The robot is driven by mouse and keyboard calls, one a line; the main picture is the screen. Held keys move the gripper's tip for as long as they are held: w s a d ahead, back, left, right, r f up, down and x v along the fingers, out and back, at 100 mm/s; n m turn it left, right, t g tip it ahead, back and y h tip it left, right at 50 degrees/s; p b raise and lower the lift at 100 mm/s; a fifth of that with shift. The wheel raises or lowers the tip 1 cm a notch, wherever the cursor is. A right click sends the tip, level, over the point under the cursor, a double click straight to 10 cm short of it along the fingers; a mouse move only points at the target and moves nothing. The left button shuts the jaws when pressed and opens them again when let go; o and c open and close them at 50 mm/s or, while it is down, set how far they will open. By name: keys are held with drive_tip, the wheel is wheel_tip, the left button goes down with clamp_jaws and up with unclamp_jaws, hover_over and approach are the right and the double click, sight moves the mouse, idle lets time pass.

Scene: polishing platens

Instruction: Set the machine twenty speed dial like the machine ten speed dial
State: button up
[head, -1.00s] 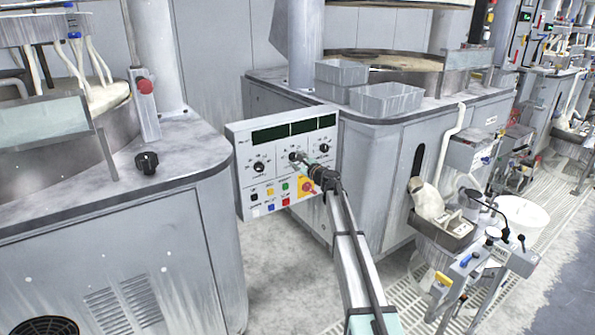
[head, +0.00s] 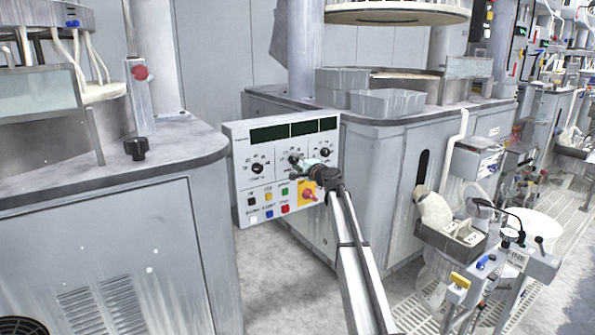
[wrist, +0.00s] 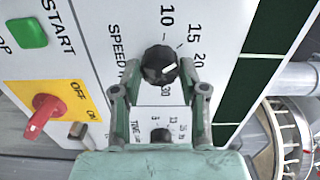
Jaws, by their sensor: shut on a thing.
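A white control panel (head: 243,190) hangs between two grey machines, with dark displays, a row of three black dials and coloured buttons. My gripper (head: 300,164) is at the middle dial in the head view and partly hides it. In the wrist view my gripper (wrist: 160,72) is shut on the black speed dial (wrist: 158,58), one finger on each side. The scale shows 10, 15, 20 and 30. I cannot read a machine number on the panel.
A red switch on a yellow plate (wrist: 42,115) and a green start button (wrist: 30,33) are close by. A time dial (wrist: 160,136) shows between the finger bases. Grey bins (head: 388,103) stand on the machine behind. Another black knob (head: 136,148) is on the left machine.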

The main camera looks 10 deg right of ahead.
drive_tip(key=shift+w+r+n+b, duration=0.1)
drive_tip(key=shift+n+b, duration=0.25)
drive_tip(key=shift+n, duration=0.05)
drive_tip(key=o, duration=1.1)
drive_tip(key=shift+o, duration=0.2)
drive_tip(key=v, duration=1.2)
